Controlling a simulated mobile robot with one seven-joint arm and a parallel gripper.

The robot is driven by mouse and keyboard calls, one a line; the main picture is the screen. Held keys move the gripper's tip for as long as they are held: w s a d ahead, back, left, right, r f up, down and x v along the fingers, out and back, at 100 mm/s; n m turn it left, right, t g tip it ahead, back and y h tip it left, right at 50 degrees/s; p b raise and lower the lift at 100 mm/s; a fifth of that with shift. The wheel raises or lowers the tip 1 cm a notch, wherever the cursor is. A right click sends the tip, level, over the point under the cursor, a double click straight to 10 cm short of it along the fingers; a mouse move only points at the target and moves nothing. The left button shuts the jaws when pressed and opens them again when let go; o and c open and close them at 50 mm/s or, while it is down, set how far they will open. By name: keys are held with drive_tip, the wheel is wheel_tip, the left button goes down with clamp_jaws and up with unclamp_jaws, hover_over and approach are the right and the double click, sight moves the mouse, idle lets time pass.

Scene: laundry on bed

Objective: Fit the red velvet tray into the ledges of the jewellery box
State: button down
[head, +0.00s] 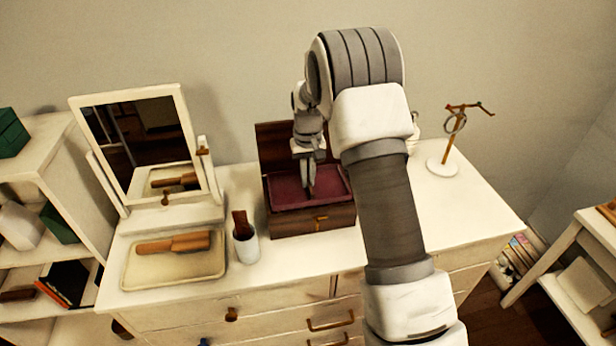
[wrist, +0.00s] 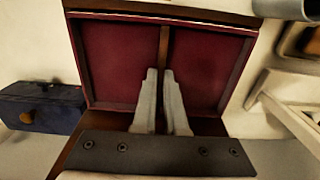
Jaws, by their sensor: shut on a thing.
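The jewellery box (head: 312,221) is dark brown wood and stands on the dresser top with its lid (head: 272,142) raised at the back. The red velvet tray (head: 333,190) is at the box's opening. In the wrist view the tray (wrist: 110,60) has a dark wooden rim and a middle divider (wrist: 164,48) between two red compartments. My gripper (head: 308,190) points down into the tray; in the wrist view its fingers (wrist: 164,75) are closed on the divider. The ledges are hidden, and I cannot tell whether the tray rests on them.
Left of the box stand a cup (head: 246,246) with a brush, a cream tray (head: 150,272) with a wooden brush, and a mirror (head: 140,145). A jewellery stand (head: 445,165) is at the right. A dark blue box (wrist: 40,105) shows in the wrist view.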

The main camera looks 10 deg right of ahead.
drive_tip(key=shift+f+b, duration=0.45)
drive_tip(key=shift+f, duration=0.3)
drive_tip(key=shift+r, duration=0.1)
drive_tip(key=shift+r+p, duration=0.6)
drive_tip(key=shift+r, duration=0.25)
drive_tip(key=shift+f+b, duration=0.65)
drive_tip(key=shift+f, duration=0.25)
idle(0.9)
drive_tip(key=c, duration=0.9)
unclamp_jaws()
wheel_tip(320, 180, up, 17)
drive_tip(key=shift+r, duration=0.2)
